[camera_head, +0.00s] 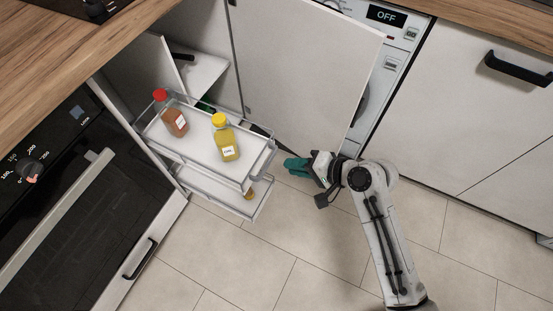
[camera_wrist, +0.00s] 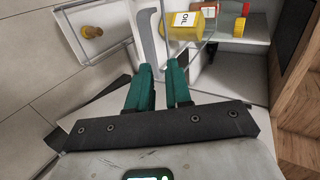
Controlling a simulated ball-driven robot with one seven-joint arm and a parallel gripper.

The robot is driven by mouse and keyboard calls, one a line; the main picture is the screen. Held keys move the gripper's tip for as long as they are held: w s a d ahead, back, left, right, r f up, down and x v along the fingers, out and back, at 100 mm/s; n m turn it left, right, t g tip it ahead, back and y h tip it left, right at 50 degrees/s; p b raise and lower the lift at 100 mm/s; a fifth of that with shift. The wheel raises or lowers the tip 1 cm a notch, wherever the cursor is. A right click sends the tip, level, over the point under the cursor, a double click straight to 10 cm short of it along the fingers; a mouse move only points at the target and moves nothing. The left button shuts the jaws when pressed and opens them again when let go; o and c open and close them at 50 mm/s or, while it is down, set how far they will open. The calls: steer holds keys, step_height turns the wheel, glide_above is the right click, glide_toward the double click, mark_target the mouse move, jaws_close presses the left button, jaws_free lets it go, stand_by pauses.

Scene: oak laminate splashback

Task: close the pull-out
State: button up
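The pull-out (camera_head: 184,152) is a two-tier wire-railed shelf unit standing out of the corner cabinet, in the head view. Its upper tier holds a red-capped bottle (camera_head: 173,120) and a yellow oil bottle (camera_head: 224,139). Its lower tier (camera_head: 243,208) is partly hidden and carries a small yellowish item (camera_head: 249,193). My gripper (camera_head: 290,166), with teal fingers, is just right of the pull-out's outer end and looks apart from it. In the wrist view the fingers (camera_wrist: 160,70) are spread with a gap, and a pale grey strip of the pull-out (camera_wrist: 151,38) shows beyond them.
A large white door panel (camera_head: 300,70) stands open behind my gripper, before a washing machine (camera_head: 392,48). An oven (camera_head: 65,190) and a white front with a black handle (camera_head: 140,258) are at left. The tiled floor (camera_head: 300,260) in front is clear.

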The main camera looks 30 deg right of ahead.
mark_target(258, 160)
steer(key=shift+w, duration=0.3)
steer(key=shift+c, duration=0.8)
steer(key=shift+w+a+f, duration=0.15)
steer(key=shift+w+a, duration=0.05)
steer(key=shift+w, duration=0.05)
steer(key=shift+c, duration=0.6)
steer(key=b+x, duration=0.2)
steer(key=x, duration=0.7)
jaws_close()
